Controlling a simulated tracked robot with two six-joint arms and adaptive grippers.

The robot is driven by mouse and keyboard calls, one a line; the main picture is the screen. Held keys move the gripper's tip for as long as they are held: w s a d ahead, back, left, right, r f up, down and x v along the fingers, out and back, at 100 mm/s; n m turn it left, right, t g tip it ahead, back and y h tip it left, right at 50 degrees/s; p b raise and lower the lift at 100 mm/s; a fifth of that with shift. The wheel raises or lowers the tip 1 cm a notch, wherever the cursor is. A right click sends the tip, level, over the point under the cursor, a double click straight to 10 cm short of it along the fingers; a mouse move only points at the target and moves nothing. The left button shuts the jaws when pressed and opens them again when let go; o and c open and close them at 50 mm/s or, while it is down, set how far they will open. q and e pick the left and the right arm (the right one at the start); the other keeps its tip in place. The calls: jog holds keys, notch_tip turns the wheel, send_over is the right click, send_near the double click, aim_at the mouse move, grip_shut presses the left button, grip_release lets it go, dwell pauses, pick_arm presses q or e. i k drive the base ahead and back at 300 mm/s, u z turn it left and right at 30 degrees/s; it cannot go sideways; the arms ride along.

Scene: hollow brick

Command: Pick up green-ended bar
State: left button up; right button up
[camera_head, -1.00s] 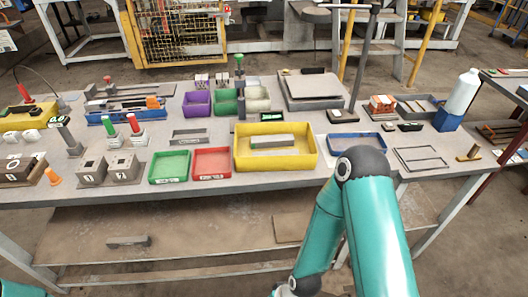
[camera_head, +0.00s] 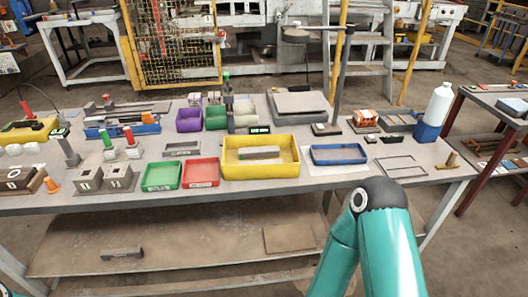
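Several bars with coloured ends show in the head view. A green-ended bar (camera_head: 107,139) stands upright in a grey block at the left of the table. A red-ended bar (camera_head: 128,135) stands beside it in a similar block. A taller dark post with a green top (camera_head: 227,79) stands at the back middle. A grey bar (camera_head: 259,154) lies in the yellow bin (camera_head: 260,171); I cannot tell its end colour. My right arm's teal links show at the lower right, in front of the table. Neither gripper shows.
A green tray (camera_head: 161,187) and a red tray (camera_head: 201,185) sit at the front edge, left of the yellow bin. A blue tray (camera_head: 339,160) lies right of it. A white bottle (camera_head: 437,103) stands at the right end. A lower shelf (camera_head: 190,258) is mostly clear.

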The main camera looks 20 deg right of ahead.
aim_at(263, 152)
jog(key=i, duration=0.85)
jog(key=u, duration=0.05)
